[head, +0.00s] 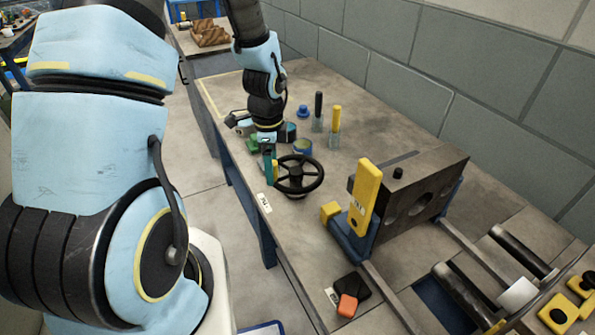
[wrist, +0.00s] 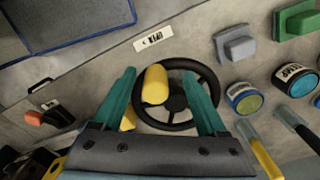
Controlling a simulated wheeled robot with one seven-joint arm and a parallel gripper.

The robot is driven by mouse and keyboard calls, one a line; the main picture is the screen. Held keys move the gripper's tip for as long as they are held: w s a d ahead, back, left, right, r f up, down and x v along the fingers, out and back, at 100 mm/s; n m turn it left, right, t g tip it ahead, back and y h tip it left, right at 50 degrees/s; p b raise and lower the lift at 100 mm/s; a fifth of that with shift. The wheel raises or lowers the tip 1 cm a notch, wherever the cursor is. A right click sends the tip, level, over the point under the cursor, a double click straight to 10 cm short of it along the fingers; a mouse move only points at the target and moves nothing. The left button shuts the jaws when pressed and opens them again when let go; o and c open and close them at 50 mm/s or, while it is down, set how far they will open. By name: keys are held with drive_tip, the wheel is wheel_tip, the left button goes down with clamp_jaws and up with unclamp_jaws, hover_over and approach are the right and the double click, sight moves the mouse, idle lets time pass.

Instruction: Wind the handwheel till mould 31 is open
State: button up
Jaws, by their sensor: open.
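The black handwheel (head: 318,180) lies flat near the bench's front edge; it also shows in the wrist view (wrist: 210,84). Its upright yellow handle (wrist: 154,86) stands on the rim. My gripper (wrist: 160,74) is open, its teal fingers on either side of the handle, with visible gaps; I cannot tell if either touches it. In the head view my gripper (head: 269,165) is over the wheel's left side. The dark mould block (head: 425,180) sits right of the wheel, behind a yellow plate (head: 364,195) whose number I cannot read. Whether its halves are apart is unclear.
An OPEN label with an arrow (wrist: 154,39) lies beside the wheel. Round pots (head: 302,148), a green block (head: 254,145) and black- and yellow-handled tools (head: 335,122) stand behind it. An orange-and-black item (head: 348,303) lies near the front edge. Rollers (head: 520,250) are at right.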

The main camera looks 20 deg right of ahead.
drive_tip(key=shift+r+p, duration=4)
drive_tip(key=shift+r, duration=0.55)
drive_tip(key=s+a+r+n+b, duration=0.1)
drive_tip(key=s+a+r+n, duration=0.1)
drive_tip(key=a+r+n, duration=0.4)
drive_tip(key=s+a+r+n+t+b, duration=0.1)
drive_tip(key=s+a+r+n, duration=0.2)
drive_tip(key=a+r+n, duration=0.3)
drive_tip(key=a+n, duration=0.5)
drive_tip(key=n, duration=0.3)
drive_tip(key=shift+r+n+t, duration=0.25)
drive_tip(key=shift+n+t, duration=0.05)
drive_tip(key=shift+n, duration=0.1)
drive_tip(key=shift+c, duration=0.4)
